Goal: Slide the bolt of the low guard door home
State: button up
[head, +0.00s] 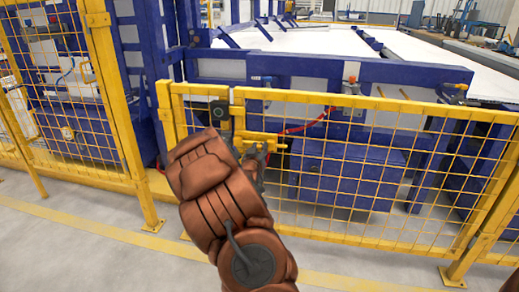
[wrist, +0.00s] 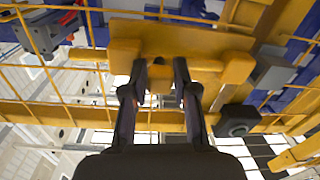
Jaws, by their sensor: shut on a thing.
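The low guard door (head: 350,165) is a yellow mesh panel in the head view, standing in line with the fence. Its yellow bolt (head: 270,140) sits near the door's upper left corner. In the wrist view the bolt's mounting plate (wrist: 185,40) spans the top middle, with a block at each end. A yellow rod end (wrist: 86,55) sticks out past the left block. My gripper (wrist: 160,72) is shut on the bolt's small yellow knob, one dark finger on each side. In the head view my gripper (head: 254,155) is partly hidden by my arm.
A black box with a round face (head: 219,111) is fixed beside the bolt; it also shows in the wrist view (wrist: 238,120). A grey block (wrist: 272,72) lies right of the plate. Blue machinery (head: 340,175) stands behind the mesh. The floor in front is clear.

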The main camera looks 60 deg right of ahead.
aim_at(246, 142)
grip_shut()
jog(key=shift+w+a+p, duration=0.35)
jog(key=shift+w, duration=0.6)
jog(key=shift+w+a+p, duration=0.35)
jog(key=shift+w, duration=0.55)
jog(key=shift+w+a+p, duration=0.35)
jog(key=shift+w, duration=0.6)
jog(key=shift+r, duration=0.1)
jog(key=o, duration=0.9)
grip_release()
jog(key=shift+w, duration=0.1)
jog(key=shift+a, duration=0.15)
